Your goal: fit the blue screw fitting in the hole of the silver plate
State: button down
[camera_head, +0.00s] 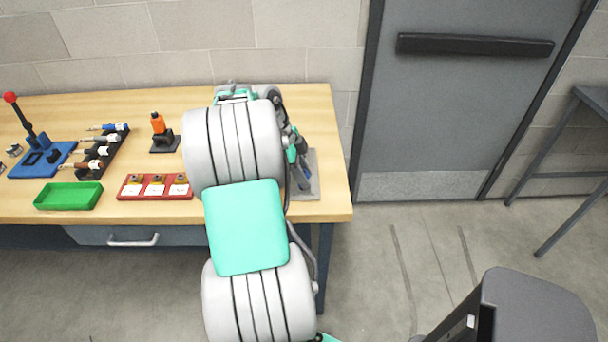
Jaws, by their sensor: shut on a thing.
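The silver plate (312,188) lies flat at the right end of the wooden table, partly covered by my arm and gripper. My gripper (303,177) points down over the plate, shut on the blue screw fitting (306,181). Only a small dark blue part of the fitting shows at the fingertips. The plate's hole is hidden, and I cannot tell whether the fitting touches the plate or is in the hole.
A red tray (155,194) with yellow-brown pieces, a green tray (69,203), an orange-topped tool on a black base (164,144), a black screwdriver rack (112,160) and a blue stand with a red knob (43,163) occupy the table's left. A grey door (455,110) stands behind.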

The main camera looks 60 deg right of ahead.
jog(key=shift+f+b, duration=0.3)
jog(key=c, duration=1)
grip_release()
jog(key=p+v, duration=0.1)
jog(key=v, duration=0.7)
